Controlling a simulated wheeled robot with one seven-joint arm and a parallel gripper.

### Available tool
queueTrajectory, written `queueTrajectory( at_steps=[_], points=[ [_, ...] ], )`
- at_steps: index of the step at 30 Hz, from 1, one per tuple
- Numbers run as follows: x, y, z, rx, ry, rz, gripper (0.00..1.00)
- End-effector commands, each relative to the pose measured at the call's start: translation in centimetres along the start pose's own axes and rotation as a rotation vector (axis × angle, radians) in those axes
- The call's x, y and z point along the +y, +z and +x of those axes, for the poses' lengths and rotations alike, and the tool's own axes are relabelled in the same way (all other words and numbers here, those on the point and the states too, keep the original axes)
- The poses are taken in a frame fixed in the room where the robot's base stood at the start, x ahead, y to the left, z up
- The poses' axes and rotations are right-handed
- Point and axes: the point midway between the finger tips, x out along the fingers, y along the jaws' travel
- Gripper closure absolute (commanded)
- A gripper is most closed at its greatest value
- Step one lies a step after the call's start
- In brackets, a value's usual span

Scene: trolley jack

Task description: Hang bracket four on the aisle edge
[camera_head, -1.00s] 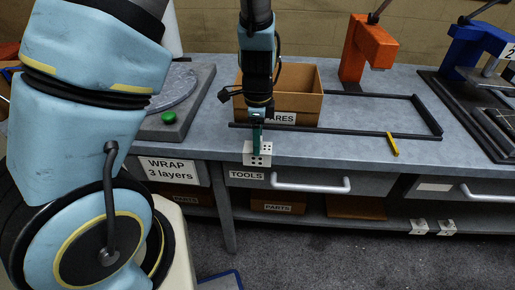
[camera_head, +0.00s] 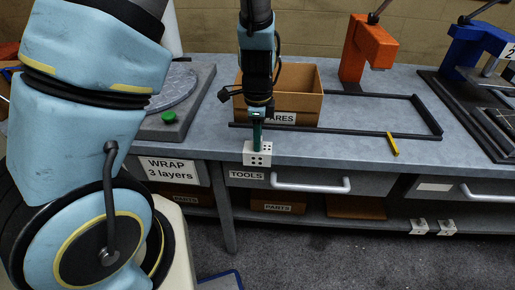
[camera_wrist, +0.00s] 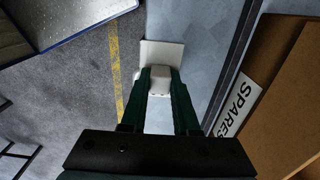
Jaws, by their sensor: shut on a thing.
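A white bracket (camera_head: 257,154) with dark holes is at the front edge of the grey workbench (camera_head: 340,150), above the drawer marked TOOLS. My gripper (camera_head: 257,142) points down and is shut on the bracket's upper part. In the wrist view my dark green fingers (camera_wrist: 160,76) close on a white block of the bracket (camera_wrist: 161,52), whose flat plate lies along the bench edge. I cannot tell whether the bracket bears on the bench or is a little above it. Two more white brackets (camera_head: 418,226) (camera_head: 446,228) are at the edge of the lower shelf on the right.
A cardboard box marked SPARES (camera_head: 300,95) stands just behind my gripper. A dark rail frame (camera_head: 330,131) and a yellow strip (camera_head: 392,144) lie on the bench.

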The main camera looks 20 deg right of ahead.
Motion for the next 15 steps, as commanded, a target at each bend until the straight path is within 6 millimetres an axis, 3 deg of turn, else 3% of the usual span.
queueTrajectory(
  at_steps=[8,15],
  points=[
    [-0.1,0.0,-0.5,0.001,-0.003,0.001,1.0],
    [-0.1,-0.1,-3.2,0.003,-0.005,0.001,1.0]
  ],
)
